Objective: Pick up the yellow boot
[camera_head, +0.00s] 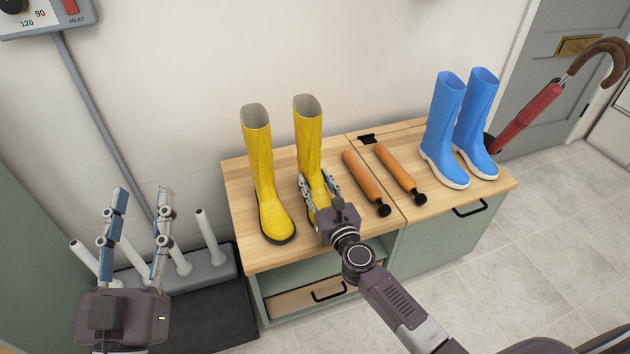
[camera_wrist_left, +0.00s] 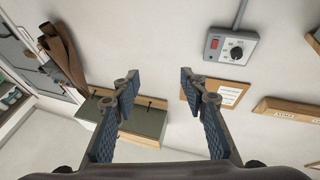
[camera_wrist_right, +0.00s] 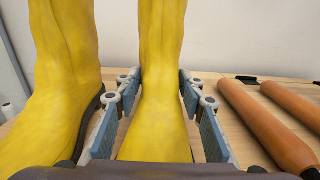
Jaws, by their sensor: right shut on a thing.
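Two yellow boots stand upright on the wooden cabinet top in the head view. My right gripper (camera_head: 322,196) is shut on the right-hand yellow boot (camera_head: 309,140), with one finger on each side of its ankle. In the right wrist view this boot (camera_wrist_right: 160,100) stands between the fingers, and the other yellow boot (camera_wrist_right: 62,65) is close on the left. That left-hand boot (camera_head: 260,170) is free of any gripper. My left gripper (camera_head: 138,225) is open and empty, raised at the lower left, away from the boots. Its spread fingers also show in the left wrist view (camera_wrist_left: 160,88).
Two orange-brown cylinders with black ends (camera_head: 367,183) lie right of the held boot. Blue boots (camera_head: 445,130) stand further right, near a red umbrella (camera_head: 530,117). A grey rack with white pegs (camera_head: 208,270) stands at the cabinet's left. A control box (camera_head: 45,15) hangs on the wall.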

